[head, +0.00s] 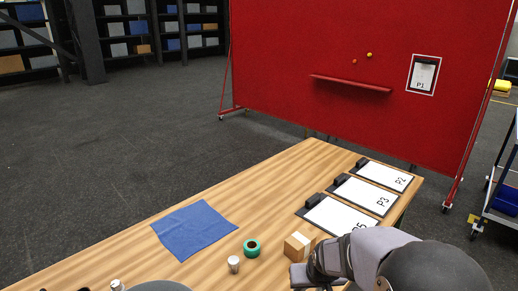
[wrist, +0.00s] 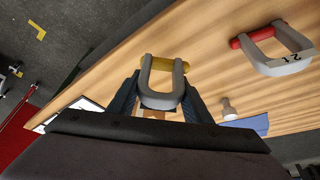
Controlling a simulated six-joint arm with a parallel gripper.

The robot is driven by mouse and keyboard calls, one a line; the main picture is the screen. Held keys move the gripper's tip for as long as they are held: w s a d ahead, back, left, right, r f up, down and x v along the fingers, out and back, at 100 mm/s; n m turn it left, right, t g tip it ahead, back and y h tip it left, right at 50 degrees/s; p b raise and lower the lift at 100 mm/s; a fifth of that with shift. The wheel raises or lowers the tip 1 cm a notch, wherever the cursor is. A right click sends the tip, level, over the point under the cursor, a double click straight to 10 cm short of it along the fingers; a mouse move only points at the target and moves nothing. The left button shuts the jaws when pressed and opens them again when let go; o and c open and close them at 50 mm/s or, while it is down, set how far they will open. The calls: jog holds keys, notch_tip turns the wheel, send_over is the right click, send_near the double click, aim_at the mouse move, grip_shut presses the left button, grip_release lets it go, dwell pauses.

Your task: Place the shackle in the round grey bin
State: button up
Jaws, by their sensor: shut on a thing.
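A grey shackle (wrist: 160,101) with a yellow pin is between the two dark fingers of my gripper (wrist: 161,84) in the wrist view. The gripper is shut on it, and the shackle appears above the wooden table. In the head view my gripper (head: 301,275) is at the bottom edge, just in front of the small wooden box, and the shackle cannot be made out there. A second grey shackle (wrist: 263,65) with a red pin and a number tag lies on the table in the wrist view. I cannot clearly identify the round grey bin; rounded grey shapes are cut off at the head view's bottom edge.
The table (head: 285,190) holds a blue cloth (head: 194,229), a green tape roll (head: 252,248), a small pale cylinder (head: 233,264) and a wooden box (head: 298,245). Several clipboards (head: 384,175) line the right edge. A red board (head: 350,110) stands behind. The table's far middle is clear.

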jog(key=shift+s+d+f, duration=0.15)
jog(key=shift+s+d, duration=0.5)
jog(key=w+a+r+n, duration=0.1)
jog(key=w+a+n, duration=0.1)
jog(key=w+a, duration=0.55)
notch_tip(320, 180, up, 3)
jog(key=n+g+y+b, duration=0.1)
jog(key=n+y+b, duration=0.15)
jog(key=n, duration=0.45)
send_over(186, 281)
jog(key=s+d, duration=0.1)
jog(key=shift+y, duration=0.25)
jog(key=shift+s+d+f+p, duration=0.1)
jog(key=shift+f+p, duration=0.9)
jog(key=shift+f, duration=1.4)
jog(key=shift+d+f+p, duration=0.1)
jog(key=shift+f+p, duration=0.85)
jog(key=shift+f, duration=1.8)
